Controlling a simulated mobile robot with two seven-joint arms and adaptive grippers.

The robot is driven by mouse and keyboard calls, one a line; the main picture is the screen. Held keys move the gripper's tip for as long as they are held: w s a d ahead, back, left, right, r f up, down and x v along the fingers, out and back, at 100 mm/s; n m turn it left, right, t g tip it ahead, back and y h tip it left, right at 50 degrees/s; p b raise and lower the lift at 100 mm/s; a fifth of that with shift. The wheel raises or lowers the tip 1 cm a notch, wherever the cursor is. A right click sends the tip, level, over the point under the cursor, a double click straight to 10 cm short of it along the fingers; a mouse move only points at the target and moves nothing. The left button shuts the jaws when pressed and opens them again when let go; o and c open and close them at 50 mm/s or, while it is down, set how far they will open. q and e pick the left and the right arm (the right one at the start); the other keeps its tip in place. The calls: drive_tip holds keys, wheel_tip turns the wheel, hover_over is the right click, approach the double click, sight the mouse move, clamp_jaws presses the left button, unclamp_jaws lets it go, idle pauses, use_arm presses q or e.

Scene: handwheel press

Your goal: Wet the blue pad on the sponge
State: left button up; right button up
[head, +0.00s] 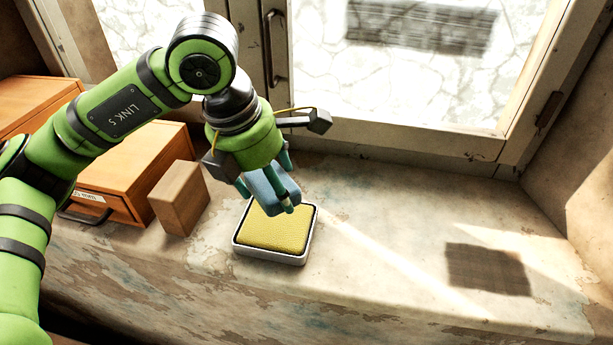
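A yellow sponge (272,228) lies in a shallow pale square tray (270,257) on the stone sill. My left gripper (267,195) points down over the back part of the sponge, with its fingers closed around a blue pad (268,188). The fingers partly cover the pad. The pad's lower end overlaps the sponge's back edge in the picture; I cannot tell whether it touches. My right gripper is out of view.
A wooden block (180,198) stands left of the tray, beside an orange-brown drawer box (128,172) with a dark handle. A window frame (420,133) rises behind. The sill (400,235) right of the tray is clear, with sunlight and shadow patches.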

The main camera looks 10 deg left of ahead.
sight(280, 225)
use_arm(q)
drive_tip(key=shift+b+x, duration=0.4)
drive_tip(key=shift+x, duration=0.5)
drive_tip(key=shift+a+f+b, duration=0.2)
drive_tip(key=shift+f+b, duration=0.6)
drive_tip(key=shift+f, duration=1.4)
drive_tip(key=shift+f+b, duration=0.45)
drive_tip(key=shift+b, duration=0.15)
drive_tip(key=shift+s+f+b, duration=0.2)
drive_tip(key=shift+b, duration=0.25)
idle(0.5)
drive_tip(key=shift+w+r+p, duration=0.15)
drive_tip(key=shift+r+p, duration=0.45)
drive_tip(key=shift+r, duration=0.55)
drive_tip(key=shift+r+p, duration=1.2)
drive_tip(key=shift+r, duration=1.3)
